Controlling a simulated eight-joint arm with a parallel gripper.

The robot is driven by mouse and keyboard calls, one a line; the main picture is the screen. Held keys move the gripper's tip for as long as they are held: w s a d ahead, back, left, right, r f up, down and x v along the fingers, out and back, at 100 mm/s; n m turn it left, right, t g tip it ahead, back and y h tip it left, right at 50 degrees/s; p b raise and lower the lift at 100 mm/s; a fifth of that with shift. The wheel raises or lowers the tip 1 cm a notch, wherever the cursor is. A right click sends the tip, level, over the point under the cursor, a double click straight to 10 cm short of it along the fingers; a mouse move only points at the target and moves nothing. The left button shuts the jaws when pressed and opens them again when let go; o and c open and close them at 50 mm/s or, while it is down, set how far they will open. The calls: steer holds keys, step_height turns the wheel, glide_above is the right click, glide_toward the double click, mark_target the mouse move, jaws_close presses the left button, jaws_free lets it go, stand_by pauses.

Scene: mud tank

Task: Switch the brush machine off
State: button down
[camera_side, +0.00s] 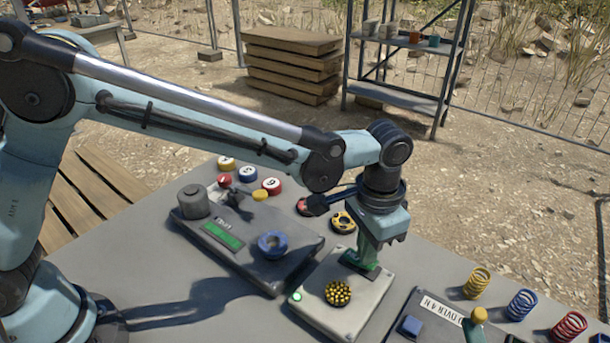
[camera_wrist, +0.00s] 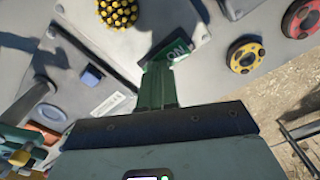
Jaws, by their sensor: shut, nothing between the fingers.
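The brush machine (camera_side: 372,299) is a pale grey box on the table, with a round yellow-and-black brush (camera_side: 338,293) on top and a green light (camera_side: 296,297) lit at its corner. The brush also shows at the top of the wrist view (camera_wrist: 118,12). A dark switch (camera_wrist: 179,50) on the box reads "ON" on green. My gripper (camera_side: 360,262) points down at the rear of the box, behind the brush. In the wrist view its green fingers (camera_wrist: 157,68) are shut and empty, over the switch and hiding part of it. I cannot tell whether they touch it.
Left of the machine is a dark console (camera_side: 250,262) with a green display and blue ring. To the right is a labelled box with a blue button (camera_side: 411,325), and several coloured springs (camera_side: 521,304). Red and yellow discs (camera_side: 343,222) lie behind the machine.

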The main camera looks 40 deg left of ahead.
steer(key=shift+f, duration=0.2)
step_height(320, 180, up, 7)
stand_by(1.1)
steer(key=shift+a+r, duration=0.1)
steer(key=s+a+r+n+t+h, duration=0.1)
steer(key=a+r+t, duration=0.1)
steer(key=a, duration=0.5)
steer(key=s+a+r+n+t, duration=0.1)
steer(key=a+r+n, duration=0.15)
steer(key=a, duration=0.55)
steer(key=s+a+f+n+t+y, duration=0.1)
steer(key=s+a+f+n+t, duration=0.1)
steer(key=s+a, duration=0.6)
steer(key=a+f+t, duration=0.1)
steer(key=a+t, duration=0.1)
steer(key=a, duration=0.2)
steer(key=shift+n, duration=0.25)
